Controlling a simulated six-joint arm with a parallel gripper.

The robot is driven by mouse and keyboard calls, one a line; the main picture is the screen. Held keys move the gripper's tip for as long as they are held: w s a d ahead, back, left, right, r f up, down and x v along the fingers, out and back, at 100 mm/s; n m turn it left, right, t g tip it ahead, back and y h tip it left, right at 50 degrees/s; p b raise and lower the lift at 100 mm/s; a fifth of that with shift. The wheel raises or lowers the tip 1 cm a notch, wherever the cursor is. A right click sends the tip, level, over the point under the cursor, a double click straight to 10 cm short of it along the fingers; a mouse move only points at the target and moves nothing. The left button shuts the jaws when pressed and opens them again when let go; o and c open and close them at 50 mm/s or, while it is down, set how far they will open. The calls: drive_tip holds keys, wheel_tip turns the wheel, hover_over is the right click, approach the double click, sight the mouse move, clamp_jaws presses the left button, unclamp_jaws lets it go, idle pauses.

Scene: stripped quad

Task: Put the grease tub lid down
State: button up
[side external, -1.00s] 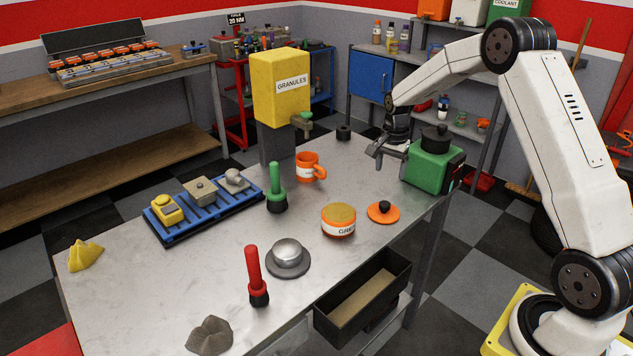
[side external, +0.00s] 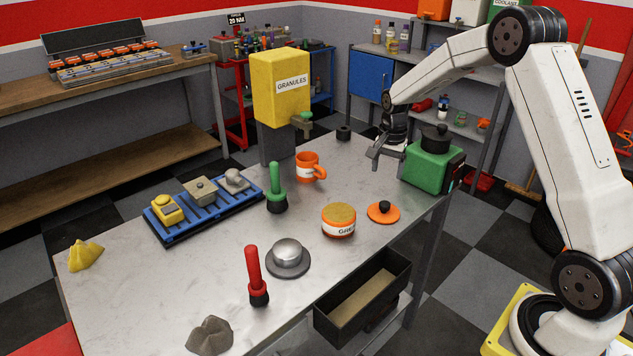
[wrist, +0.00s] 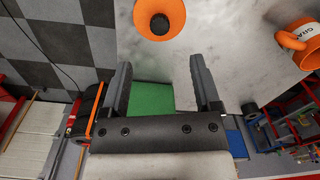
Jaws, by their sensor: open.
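The grease tub lid (side external: 376,217) is an orange disc with a black knob. It lies flat on the metal table, just right of the open-topped grease tub (side external: 339,229), and apart from it. The lid also shows at the top of the wrist view (wrist: 143,25). My gripper (side external: 375,155) is at the far side of the table, beside the green machine and well away from the lid. In the wrist view its two fingers (wrist: 161,62) are spread with nothing between them.
The green machine (side external: 425,172) with a black top stands close to my gripper. An orange mug (side external: 306,167), a green-handled tool (side external: 275,185), a blue rack (side external: 205,209) and a silver dome (side external: 288,253) are on the table. Bare tabletop lies between the mug and the lid.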

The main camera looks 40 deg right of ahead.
drive_tip(key=s+a+r+n+t, duration=0.1)
drive_tip(key=s+a+n+t, duration=0.1)
drive_tip(key=s+a+n, duration=1.2)
drive_tip(key=s+a, duration=0.4)
drive_tip(key=a, duration=0.1)
drive_tip(key=shift+s+a+r, duration=0.15)
drive_tip(key=shift+a, duration=0.25)
